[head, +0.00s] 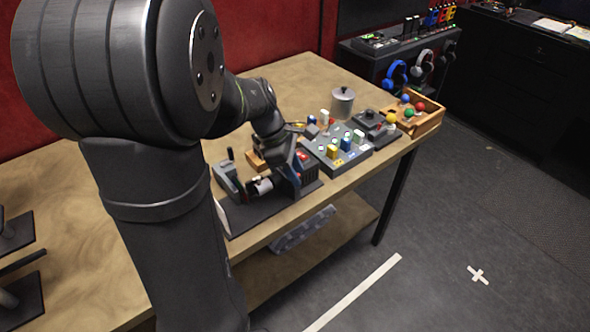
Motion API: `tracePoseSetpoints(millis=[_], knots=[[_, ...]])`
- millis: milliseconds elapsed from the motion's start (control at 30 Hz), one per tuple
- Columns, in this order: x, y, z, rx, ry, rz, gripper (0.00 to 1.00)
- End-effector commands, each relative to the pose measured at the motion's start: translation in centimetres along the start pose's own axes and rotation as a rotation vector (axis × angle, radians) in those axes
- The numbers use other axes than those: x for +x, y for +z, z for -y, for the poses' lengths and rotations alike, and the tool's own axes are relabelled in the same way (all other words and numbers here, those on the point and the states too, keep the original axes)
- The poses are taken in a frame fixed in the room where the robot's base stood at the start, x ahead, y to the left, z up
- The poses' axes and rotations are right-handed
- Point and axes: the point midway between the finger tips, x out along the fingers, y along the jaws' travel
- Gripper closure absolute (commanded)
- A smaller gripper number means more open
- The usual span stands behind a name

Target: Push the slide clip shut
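A dark mechanical device (239,217) stands on the near part of the wooden table, with an upright lever at its left and a white cylindrical part in its middle. It may hold the slide clip, but the clip is too small to make out surely. My gripper (284,165) is low over the right part of this device. The view is too small to show its fingertips, whether they touch anything, or whether they are open. My arm hides part of the table behind.
Right of my gripper is a grey panel (328,166) with several coloured buttons or pegs. Beyond it are a lidded metal pot (342,102), a joystick box (377,127) and a wooden tray (429,124) with coloured balls. Bare tabletop (290,82) shows at the back.

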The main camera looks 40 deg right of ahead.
Motion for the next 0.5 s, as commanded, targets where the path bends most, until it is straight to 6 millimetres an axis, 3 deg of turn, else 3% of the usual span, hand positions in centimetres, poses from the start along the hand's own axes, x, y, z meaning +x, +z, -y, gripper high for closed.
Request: tracePoseSetpoints(millis=[267,433,500], knots=[[0.17,-0.01,-0.01,0.0,0.0,0.0,0.67],[0.16,-0.01,-0.01,0.0,0.0,0.0,0.98],[0.15,-0.01,-0.01,0.0,0.0,0.0,1.0]])
